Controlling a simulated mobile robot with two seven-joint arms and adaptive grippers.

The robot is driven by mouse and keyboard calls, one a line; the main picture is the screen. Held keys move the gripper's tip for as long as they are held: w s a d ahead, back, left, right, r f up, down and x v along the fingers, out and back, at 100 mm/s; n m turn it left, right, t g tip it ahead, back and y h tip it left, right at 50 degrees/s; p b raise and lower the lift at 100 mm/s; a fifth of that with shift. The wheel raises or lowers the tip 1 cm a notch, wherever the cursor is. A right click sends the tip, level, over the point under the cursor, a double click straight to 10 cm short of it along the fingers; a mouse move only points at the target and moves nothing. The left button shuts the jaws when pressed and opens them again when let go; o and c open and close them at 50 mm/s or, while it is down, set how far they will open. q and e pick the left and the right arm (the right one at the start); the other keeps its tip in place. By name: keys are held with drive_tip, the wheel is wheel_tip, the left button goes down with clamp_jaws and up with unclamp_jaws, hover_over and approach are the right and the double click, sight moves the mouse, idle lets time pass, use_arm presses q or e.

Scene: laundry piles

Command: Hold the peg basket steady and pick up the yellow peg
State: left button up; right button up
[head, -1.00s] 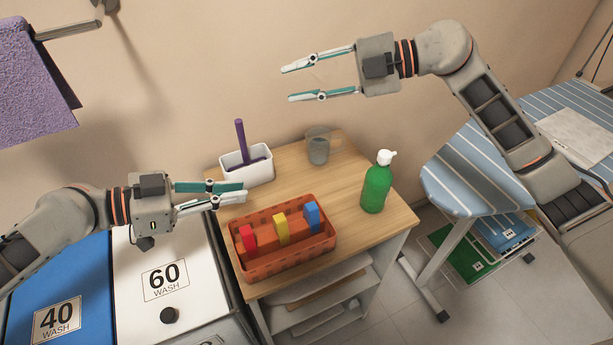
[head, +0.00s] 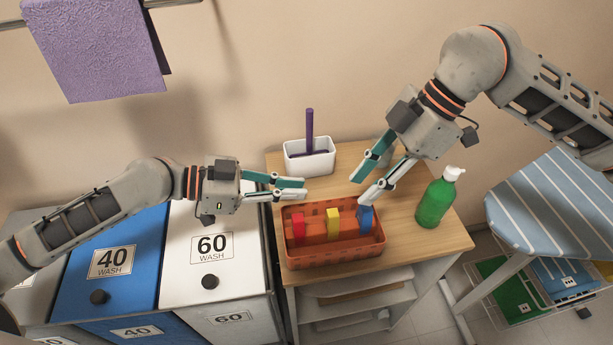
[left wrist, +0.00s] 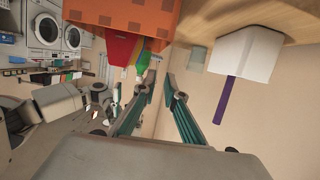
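The orange peg basket (head: 335,259) sits at the front of the small wooden table. A red peg (head: 298,229), the yellow peg (head: 333,222) and a blue peg (head: 365,219) stand in a row in it, yellow in the middle. My left gripper (head: 306,189) is just behind the basket's back left rim, with its two fingers a small gap apart and nothing between them. Its fingers (left wrist: 160,75) also show apart in the left wrist view, with the basket (left wrist: 130,14) above them. My right gripper (head: 358,190) is open and empty, angled down near the back right corner, behind the blue peg.
A white tub (head: 310,160) with a purple stick stands at the table's back left. A green pump bottle (head: 435,202) stands at the right. Wash bins (head: 213,271) are on the left and a striped ironing board (head: 555,205) is on the right.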

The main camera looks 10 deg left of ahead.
use_arm(q)
approach(324, 204)
drive_tip(key=x, duration=0.2)
drive_tip(key=shift+w+d+f, duration=0.15)
drive_tip(key=shift+d+f, duration=0.1)
drive_tip(key=x, duration=0.5)
drive_tip(key=shift+w+d, duration=0.1)
drive_tip(key=shift+d, duration=0.2)
drive_tip(key=shift+x, duration=1)
clamp_jaws()
